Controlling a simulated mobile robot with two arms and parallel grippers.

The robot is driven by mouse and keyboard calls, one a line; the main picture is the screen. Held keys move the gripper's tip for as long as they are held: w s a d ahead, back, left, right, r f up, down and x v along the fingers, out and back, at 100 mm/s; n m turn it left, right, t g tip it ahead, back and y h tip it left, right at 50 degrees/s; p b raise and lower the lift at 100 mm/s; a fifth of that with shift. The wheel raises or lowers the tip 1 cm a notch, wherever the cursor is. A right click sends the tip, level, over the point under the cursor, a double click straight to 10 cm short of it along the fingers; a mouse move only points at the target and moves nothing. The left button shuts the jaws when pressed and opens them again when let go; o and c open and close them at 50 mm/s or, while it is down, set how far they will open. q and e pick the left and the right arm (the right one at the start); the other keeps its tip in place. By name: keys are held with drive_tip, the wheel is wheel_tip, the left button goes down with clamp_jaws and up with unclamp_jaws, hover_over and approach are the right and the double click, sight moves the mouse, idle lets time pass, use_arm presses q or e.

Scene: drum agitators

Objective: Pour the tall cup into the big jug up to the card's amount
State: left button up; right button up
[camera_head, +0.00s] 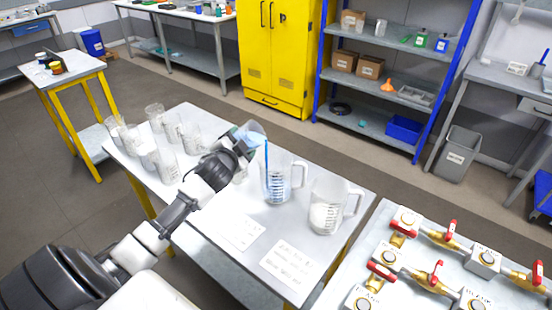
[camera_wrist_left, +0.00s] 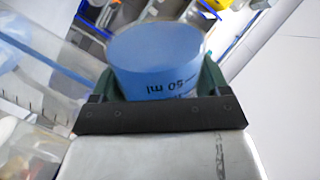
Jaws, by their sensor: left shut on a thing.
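My left gripper (camera_head: 240,138) is shut on a clear cup (camera_head: 255,128) with blue liquid. The cup is tipped over the left of two clear handled jugs (camera_head: 275,188). A thin blue stream runs from its rim down into that jug, which has dark level marks and some bluish liquid low down. In the left wrist view the cup (camera_wrist_left: 158,65) sits between the fingers and shows an upside-down "50 ml" mark. A second handled jug (camera_head: 327,208) stands to the right. A white card (camera_head: 287,263) with handwriting lies at the table's front; I cannot read it. My right gripper is out of view.
Several clear cups (camera_head: 166,165) stand at the table's left end. Another pale card (camera_head: 240,231) lies left of the written one. A bench with valves (camera_head: 437,277) is at the lower right. A yellow cabinet (camera_head: 285,50) and blue-framed shelves (camera_head: 390,85) stand behind.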

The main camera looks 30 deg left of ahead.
use_arm(q)
drive_tip(key=shift+f+m, duration=0.1)
drive_tip(key=shift+m, duration=0.6)
idle(1.7)
